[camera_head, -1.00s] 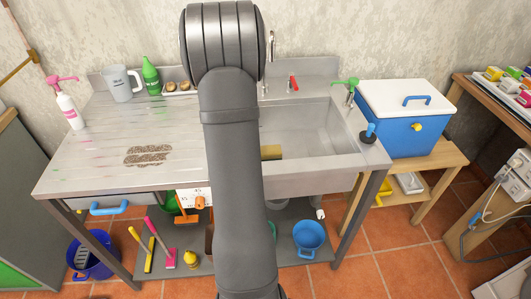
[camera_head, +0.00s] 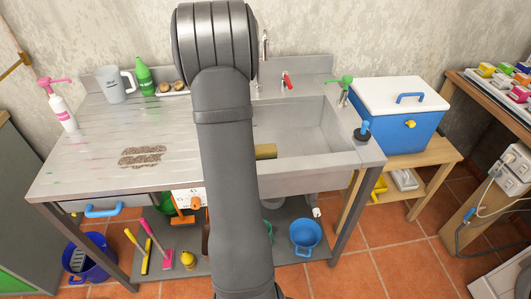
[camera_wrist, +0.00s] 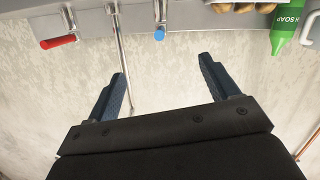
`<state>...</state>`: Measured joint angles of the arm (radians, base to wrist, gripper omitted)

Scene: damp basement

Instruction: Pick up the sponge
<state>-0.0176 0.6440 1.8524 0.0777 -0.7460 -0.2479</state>
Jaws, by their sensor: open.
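A yellow-brown block that looks like the sponge (camera_head: 266,151) lies in the steel sink (camera_head: 312,135), near its left side. My arm hides part of it in the head view. My gripper (camera_wrist: 162,68) shows in the wrist view with its two blue fingers wide apart and nothing between them. Beyond the fingers are the wall and the tap pipe with a red handle (camera_wrist: 58,42) and a blue handle (camera_wrist: 160,33), seen upside down. The sponge is not in the wrist view. The gripper is hidden in the head view.
The steel counter (camera_head: 100,165) left of the sink carries a brown speckled patch (camera_head: 142,156), a pump bottle (camera_head: 61,108), a grey jug (camera_head: 115,84) and a green bottle (camera_head: 145,76). A plunger (camera_head: 362,130) stands at the sink's right rim. A blue cooler (camera_head: 402,125) is further right.

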